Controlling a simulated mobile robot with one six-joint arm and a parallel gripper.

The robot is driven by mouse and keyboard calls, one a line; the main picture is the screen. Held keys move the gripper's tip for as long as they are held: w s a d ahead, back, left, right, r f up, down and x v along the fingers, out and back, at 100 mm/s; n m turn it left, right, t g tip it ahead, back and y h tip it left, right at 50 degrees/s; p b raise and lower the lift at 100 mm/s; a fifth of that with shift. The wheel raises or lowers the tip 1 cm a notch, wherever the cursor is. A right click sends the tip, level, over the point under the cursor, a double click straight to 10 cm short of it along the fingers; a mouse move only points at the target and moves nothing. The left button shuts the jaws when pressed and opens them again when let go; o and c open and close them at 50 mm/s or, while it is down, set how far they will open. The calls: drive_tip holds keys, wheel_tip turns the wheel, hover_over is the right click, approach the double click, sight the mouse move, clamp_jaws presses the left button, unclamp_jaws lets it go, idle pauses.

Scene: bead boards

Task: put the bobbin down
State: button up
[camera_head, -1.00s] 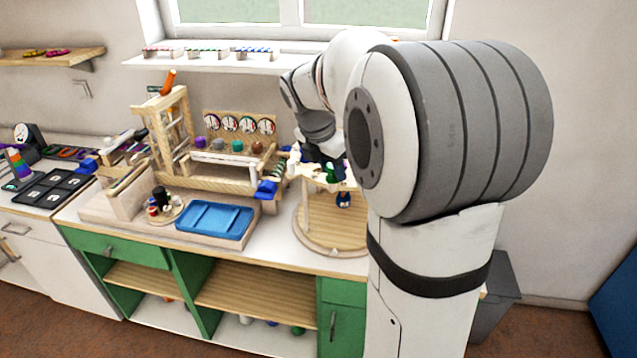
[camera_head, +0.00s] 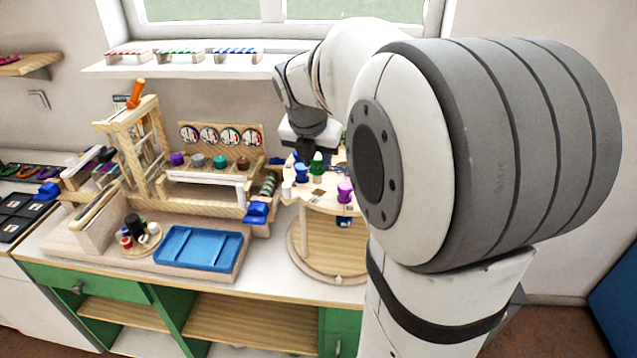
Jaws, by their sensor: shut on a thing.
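My gripper (camera_head: 304,156) points down over the upper tier of a round wooden stand (camera_head: 322,203), left of my large arm joint. It is small in view and its fingers are hard to make out. It is shut on a bobbin, but I cannot tell clearly which one. A blue bobbin (camera_head: 301,173) shows right below it, and a green one (camera_head: 317,163) is close on the right. A white bobbin (camera_head: 287,190) and a purple one (camera_head: 345,190) are at the stand's near side. I cannot tell whether the held bobbin touches the tier. My arm hides the stand's right part.
A blue tray (camera_head: 200,250) lies on the worktop left of the stand. Behind it a wooden rack (camera_head: 205,190) carries several coloured bobbins. A blue block (camera_head: 256,213) sits between rack and stand. A wall shelf (camera_head: 180,70) is above. The stand's lower disc (camera_head: 325,262) looks mostly bare.

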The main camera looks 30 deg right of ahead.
sight(316, 175)
wheel_tip(316, 175, down, 3)
drive_tip(key=shift+w+d+r, duration=0.1)
drive_tip(key=shift+w, duration=0.05)
drive_tip(key=shift+f, duration=1.55)
drive_tip(key=shift+f, duration=0.15)
drive_tip(key=o, duration=0.7)
